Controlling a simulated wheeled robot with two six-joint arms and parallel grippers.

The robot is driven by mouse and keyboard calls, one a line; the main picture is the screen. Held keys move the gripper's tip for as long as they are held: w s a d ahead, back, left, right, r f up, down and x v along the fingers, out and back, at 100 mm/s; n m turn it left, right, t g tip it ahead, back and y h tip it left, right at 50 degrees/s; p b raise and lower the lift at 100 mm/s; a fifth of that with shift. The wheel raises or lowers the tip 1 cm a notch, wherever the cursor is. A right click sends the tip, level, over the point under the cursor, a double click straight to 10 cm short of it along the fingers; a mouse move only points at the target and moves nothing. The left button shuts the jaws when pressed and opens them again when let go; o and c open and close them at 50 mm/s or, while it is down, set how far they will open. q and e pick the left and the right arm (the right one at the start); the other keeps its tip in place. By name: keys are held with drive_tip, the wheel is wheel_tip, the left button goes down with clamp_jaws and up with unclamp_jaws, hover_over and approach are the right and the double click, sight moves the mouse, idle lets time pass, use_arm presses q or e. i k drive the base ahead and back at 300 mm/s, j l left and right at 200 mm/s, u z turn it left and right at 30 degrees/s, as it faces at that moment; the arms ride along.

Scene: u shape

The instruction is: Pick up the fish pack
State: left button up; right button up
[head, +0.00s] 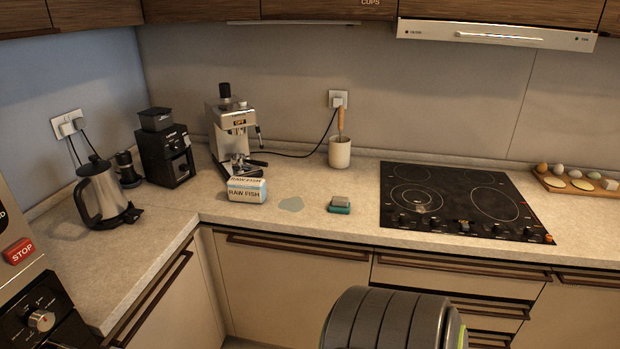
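The fish pack (246,193) is a small white and pale blue pack marked "RAW FISH". It sits on the beige counter (300,226) near the inner corner, in front of the espresso machine. Its top face also carries the words "RAW FISH". Neither of my grippers is in the head view. A dark rounded part of my own arm shows at the bottom, well in front of the counter and apart from the pack.
An espresso machine (232,128) stands behind the pack. A black cooktop (455,201) is further right. A kettle (103,193) and grinder (166,156) stand left. Counter left of the pack is clear.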

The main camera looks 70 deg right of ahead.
sight(243, 189)
drive_tip(key=z, duration=1.75)
drive_tip(key=i+l+z, duration=0.2)
drive_tip(key=l, duration=0.3)
drive_tip(key=i+l+z, duration=0.2)
drive_tip(key=i+l, duration=0.25)
